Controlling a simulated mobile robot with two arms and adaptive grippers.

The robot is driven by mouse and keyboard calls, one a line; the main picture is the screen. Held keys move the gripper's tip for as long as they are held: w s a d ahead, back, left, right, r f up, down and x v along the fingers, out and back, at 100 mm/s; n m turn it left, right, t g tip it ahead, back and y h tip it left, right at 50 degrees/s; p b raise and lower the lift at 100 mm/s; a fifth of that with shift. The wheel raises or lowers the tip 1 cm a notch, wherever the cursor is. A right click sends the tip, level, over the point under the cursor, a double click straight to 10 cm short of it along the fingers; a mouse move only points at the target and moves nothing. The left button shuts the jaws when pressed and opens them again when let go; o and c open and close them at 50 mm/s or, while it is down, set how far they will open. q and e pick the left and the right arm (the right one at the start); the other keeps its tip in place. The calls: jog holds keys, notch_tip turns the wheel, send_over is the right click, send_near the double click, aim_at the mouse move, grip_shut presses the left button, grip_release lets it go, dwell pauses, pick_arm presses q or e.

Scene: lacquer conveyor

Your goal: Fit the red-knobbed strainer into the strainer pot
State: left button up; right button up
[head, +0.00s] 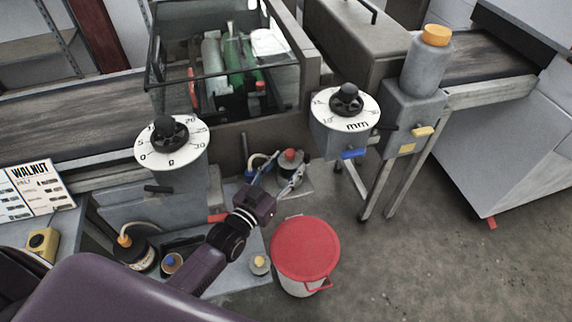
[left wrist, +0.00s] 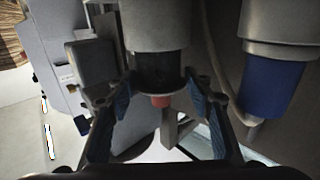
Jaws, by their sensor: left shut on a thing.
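The red-knobbed strainer (head: 291,154) shows as a red knob on a dark top, beyond my left gripper (head: 281,172) in the head view. In the left wrist view the red knob (left wrist: 161,101) and dark band sit between the two blue-padded fingers of my left gripper (left wrist: 167,84), shut on the strainer. A grey cylinder (left wrist: 153,25), perhaps the strainer pot, lines up with the dark band. I cannot tell whether the strainer is seated in it or apart. My right gripper is not in view.
A blue-capped cylinder (left wrist: 270,86) with a hose stands close beside the grip. A red-lidded bucket (head: 305,248) stands in front right. Two dial posts (head: 172,170) (head: 345,124) flank the space. A glass-sided bin (head: 228,90) of bottles lies behind. Floor at right is clear.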

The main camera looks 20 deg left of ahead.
aim_at(285, 175)
pick_arm(q)
jog(key=shift+f+b, duration=1.35)
jog(key=shift+f, duration=0.45)
jog(key=o, duration=1.2)
jog(key=shift+o, duration=0.2)
jog(key=shift+s, duration=0.1)
jog(key=shift+s+a+f, duration=0.1)
jog(key=shift+s+f, duration=0.05)
jog(key=shift+s, duration=0.1)
jog(key=v, duration=0.6)
jog(key=shift+s, duration=0.4)
